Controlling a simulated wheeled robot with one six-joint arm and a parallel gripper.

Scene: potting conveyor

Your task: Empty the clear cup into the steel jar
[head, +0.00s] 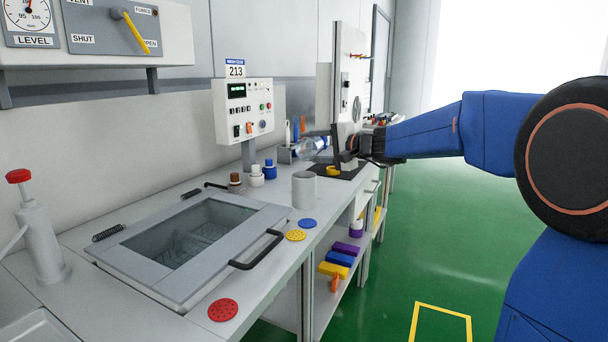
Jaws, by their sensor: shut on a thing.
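The steel jar (304,190), a plain grey cylinder, stands upright on the worktop right of the sunken basin, near the front edge. The clear cup (309,148) is behind and a little above it in the picture, tilted, with its bluish transparent wall showing. My gripper (331,146) comes in from the right and is shut on the clear cup. The fingers are small and partly hidden, and what is in the cup is too small to tell. The jar's inside is not visible.
A basin with a clear lid and black handle (257,250) fills the near worktop. Small capped bottles (256,176) stand left of the jar. Yellow, blue and red discs (223,310) lie nearby. A control box (243,110) rises behind. A dark mat (345,172) lies beneath my gripper.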

